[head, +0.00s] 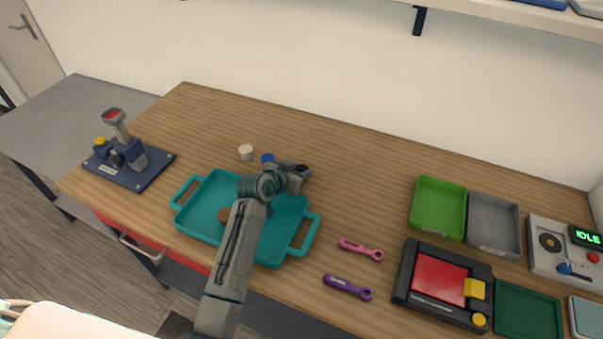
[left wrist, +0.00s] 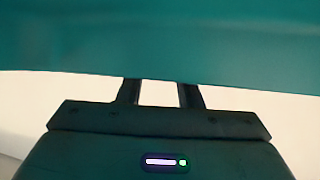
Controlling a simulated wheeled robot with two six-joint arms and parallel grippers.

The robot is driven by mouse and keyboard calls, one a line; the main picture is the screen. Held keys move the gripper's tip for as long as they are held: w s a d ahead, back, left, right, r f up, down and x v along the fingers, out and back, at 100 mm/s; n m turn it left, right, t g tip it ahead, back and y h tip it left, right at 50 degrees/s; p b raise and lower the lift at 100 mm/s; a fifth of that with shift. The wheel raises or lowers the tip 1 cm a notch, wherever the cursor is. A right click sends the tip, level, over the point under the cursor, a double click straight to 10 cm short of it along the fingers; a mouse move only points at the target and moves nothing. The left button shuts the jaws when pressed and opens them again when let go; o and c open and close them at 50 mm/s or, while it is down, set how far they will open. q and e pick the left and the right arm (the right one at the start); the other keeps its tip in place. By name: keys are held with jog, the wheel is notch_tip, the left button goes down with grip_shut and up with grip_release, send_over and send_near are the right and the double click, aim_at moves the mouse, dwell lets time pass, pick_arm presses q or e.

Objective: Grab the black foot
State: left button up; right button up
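A small dark shape (head: 302,168) shows at the tip of my left arm, by the back right corner of the teal tray (head: 306,236). It may be the black foot or a fingertip; I cannot tell which. My left gripper (head: 298,174) is at the tray's back edge, beside this shape. In the left wrist view its two dark fingers (left wrist: 160,92) stand apart with a light gap between them. A teal surface (left wrist: 160,40) fills the top of that view and hides whatever is beyond the fingers. My right gripper is not in view.
A white cap (head: 246,152) and a blue cap (head: 267,158) stand behind the tray. A brown round piece (head: 223,214) lies in it. Pink (head: 361,250) and purple (head: 348,287) tools lie right of it. Green (head: 438,207) and grey (head: 494,223) bins stand further right.

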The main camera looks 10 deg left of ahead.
pick_arm(q)
jog(key=c, duration=0.3)
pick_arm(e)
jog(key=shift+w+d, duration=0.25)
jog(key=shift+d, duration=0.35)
